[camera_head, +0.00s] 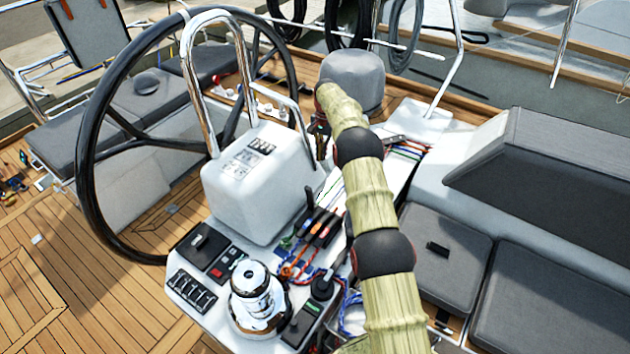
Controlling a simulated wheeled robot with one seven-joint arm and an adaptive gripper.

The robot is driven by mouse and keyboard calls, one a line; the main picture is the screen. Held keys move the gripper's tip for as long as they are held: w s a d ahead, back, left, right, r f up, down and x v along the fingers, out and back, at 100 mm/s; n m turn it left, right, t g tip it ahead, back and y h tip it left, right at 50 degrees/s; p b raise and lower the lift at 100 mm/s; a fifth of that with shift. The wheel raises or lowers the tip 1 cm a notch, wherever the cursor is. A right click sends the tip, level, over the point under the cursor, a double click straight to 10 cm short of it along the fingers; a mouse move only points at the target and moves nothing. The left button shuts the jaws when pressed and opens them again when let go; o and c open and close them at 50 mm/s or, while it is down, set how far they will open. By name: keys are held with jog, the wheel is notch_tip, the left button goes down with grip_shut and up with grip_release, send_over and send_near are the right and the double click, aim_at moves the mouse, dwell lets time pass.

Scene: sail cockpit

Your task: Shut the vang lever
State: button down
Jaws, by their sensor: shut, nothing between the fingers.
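A bank of rope clutch levers (320,226) sits on the white console, behind the chrome winch. Several handles lie low side by side, some with orange marks. One black lever (310,197) at the left end of the bank stands up, raised above the others. I cannot read labels, so I cannot tell which is the vang lever. My arm rises from the bottom and bends over at the top. My gripper (319,142) hangs below the bend, small and dark, beyond the levers and apart from them. It is shut and empty; its fingertips are hard to make out.
A chrome winch (257,298) stands at the console's front, with a black handle (321,288) and coloured ropes beside it. A white instrument pod (262,180) with a chrome rail rises left of the levers. The steering wheel (88,150) is further left. Grey cushions (445,255) lie right.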

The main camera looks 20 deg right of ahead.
jog(key=shift+f, duration=0.1)
jog(key=s+a+f+p, duration=0.1)
jog(key=a+f, duration=0.1)
jog(key=f, duration=0.3)
jog(key=s+a+f+p, duration=0.1)
jog(key=f, duration=0.4)
jog(key=shift+s+a+f, duration=0.25)
jog(key=shift+s+a, duration=0.05)
jog(key=shift+a, duration=0.1)
jog(key=shift+s+a, duration=0.1)
jog(key=shift+a, duration=0.1)
jog(key=shift+s+a+b, duration=0.2)
jog(key=shift+b, duration=0.1)
